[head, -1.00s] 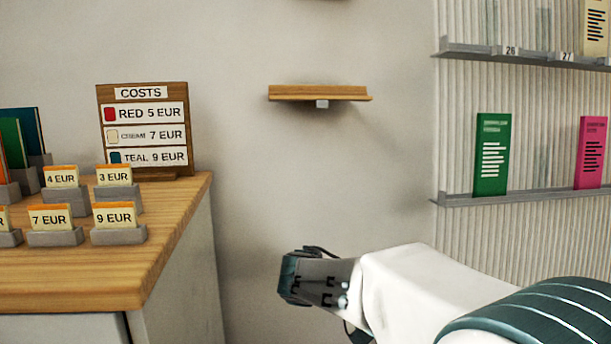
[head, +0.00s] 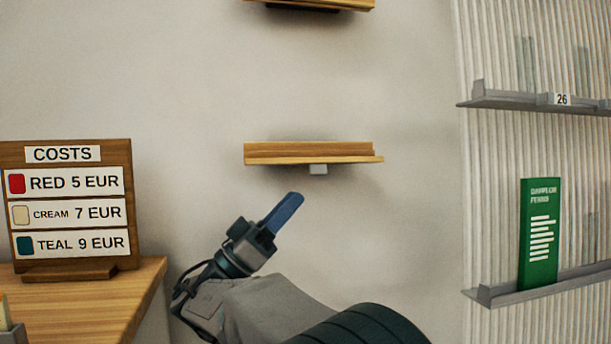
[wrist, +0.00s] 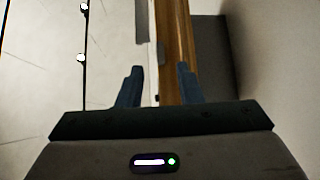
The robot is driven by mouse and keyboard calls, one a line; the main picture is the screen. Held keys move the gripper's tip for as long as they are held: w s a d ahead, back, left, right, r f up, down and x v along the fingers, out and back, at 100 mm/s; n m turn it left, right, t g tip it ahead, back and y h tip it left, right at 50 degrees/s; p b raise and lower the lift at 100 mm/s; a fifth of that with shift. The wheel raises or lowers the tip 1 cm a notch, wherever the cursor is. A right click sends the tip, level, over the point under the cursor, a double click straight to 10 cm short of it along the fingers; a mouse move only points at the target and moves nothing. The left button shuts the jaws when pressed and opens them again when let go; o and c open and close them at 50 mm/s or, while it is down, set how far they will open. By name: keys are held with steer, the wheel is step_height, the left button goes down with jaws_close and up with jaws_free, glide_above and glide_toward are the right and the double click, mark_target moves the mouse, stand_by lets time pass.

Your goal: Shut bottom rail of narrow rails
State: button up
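The lower narrow wooden rail (head: 310,153) sticks out from the wall in the middle of the head view. Another narrow wooden rail (head: 320,4) is cut off by the top edge. My gripper (head: 293,200) is just below the lower rail in the head view, pointing up and right; it looks apart from the rail, though depth is unclear. In the wrist view my gripper (wrist: 159,72) has its two fingers apart, with nothing clearly held. A wooden rail (wrist: 178,45) runs ahead of the fingers, nearer the right one.
At left, a wooden counter (head: 110,295) carries a costs sign (head: 70,205). At right, a ribbed wall panel has grey ledges (head: 520,101), the lower one holding a green booklet (head: 540,235). The wall around the narrow rails is bare.

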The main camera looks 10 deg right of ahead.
mark_target(316, 166)
steer(key=shift+b+x, duration=0.55)
steer(key=shift+x, duration=2.2)
jaws_close()
